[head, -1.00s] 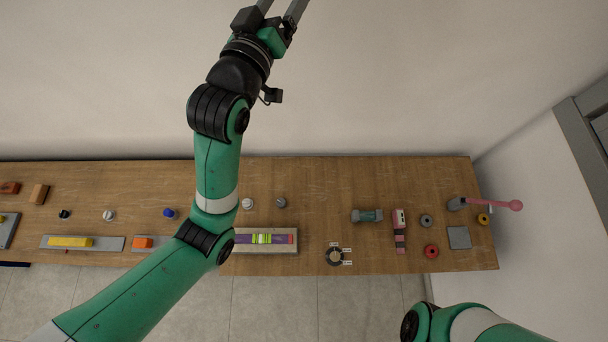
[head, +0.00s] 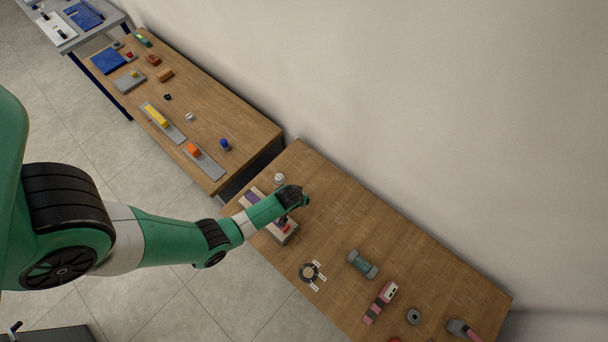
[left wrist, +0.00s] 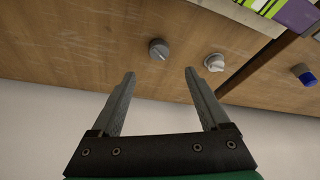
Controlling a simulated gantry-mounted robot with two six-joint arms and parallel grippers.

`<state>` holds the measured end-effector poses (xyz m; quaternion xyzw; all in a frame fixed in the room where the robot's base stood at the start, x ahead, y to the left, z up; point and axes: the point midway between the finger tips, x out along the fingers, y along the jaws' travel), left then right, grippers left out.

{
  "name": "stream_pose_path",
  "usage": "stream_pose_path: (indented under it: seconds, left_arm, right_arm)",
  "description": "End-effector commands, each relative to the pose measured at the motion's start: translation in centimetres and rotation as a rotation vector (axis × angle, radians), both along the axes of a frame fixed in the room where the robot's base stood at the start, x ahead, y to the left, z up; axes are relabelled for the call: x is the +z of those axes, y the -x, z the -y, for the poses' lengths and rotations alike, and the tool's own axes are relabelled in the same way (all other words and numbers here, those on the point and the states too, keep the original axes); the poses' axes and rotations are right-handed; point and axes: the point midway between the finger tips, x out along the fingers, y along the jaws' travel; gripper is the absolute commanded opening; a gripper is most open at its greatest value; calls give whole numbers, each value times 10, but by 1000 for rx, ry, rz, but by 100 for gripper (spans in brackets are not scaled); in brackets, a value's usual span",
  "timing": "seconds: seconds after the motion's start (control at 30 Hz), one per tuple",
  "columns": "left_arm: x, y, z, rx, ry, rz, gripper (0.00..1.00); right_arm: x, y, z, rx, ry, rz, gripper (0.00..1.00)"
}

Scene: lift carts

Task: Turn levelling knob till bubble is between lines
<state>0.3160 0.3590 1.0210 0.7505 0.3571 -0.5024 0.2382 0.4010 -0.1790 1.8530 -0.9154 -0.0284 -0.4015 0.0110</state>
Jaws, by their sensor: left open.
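The level (head: 287,236), a pale block with a coloured strip, lies near the front edge of the nearer wooden table, partly covered by my left arm. Its purple and green striped end (left wrist: 290,14) shows at the top right of the left wrist view; I cannot make out the bubble. A grey knob (left wrist: 158,47) and a white knob (left wrist: 214,62) stand on the wood behind it. The white knob also shows in the head view (head: 279,179). My left gripper (left wrist: 160,72) is open and empty, its fingertips just short of the grey knob. My right gripper is out of view.
A wall runs behind.

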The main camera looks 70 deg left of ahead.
Motion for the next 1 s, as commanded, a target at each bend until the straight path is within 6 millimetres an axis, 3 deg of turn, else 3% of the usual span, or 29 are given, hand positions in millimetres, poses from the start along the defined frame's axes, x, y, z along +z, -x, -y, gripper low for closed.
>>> stream_pose_path:
  seconds: [0.03,0.2,0.43,0.63,0.93,1.0]
  left_arm:
    - [-14,-2,-2,1,-1,1,79]
    - [-47,-10,-12,2,0,3,79]
    - [-83,-20,-24,1,0,3,79]
    - [-98,-26,-31,1,-1,2,79]
    - [-98,-27,-32,1,-1,2,79]
    - [-98,-26,-32,0,-1,2,66]
  right_arm:
    - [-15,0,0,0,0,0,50]
    - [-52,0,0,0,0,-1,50]
    - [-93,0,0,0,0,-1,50]
    - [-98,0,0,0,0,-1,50]
    - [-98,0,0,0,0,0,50]
    - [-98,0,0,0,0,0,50]
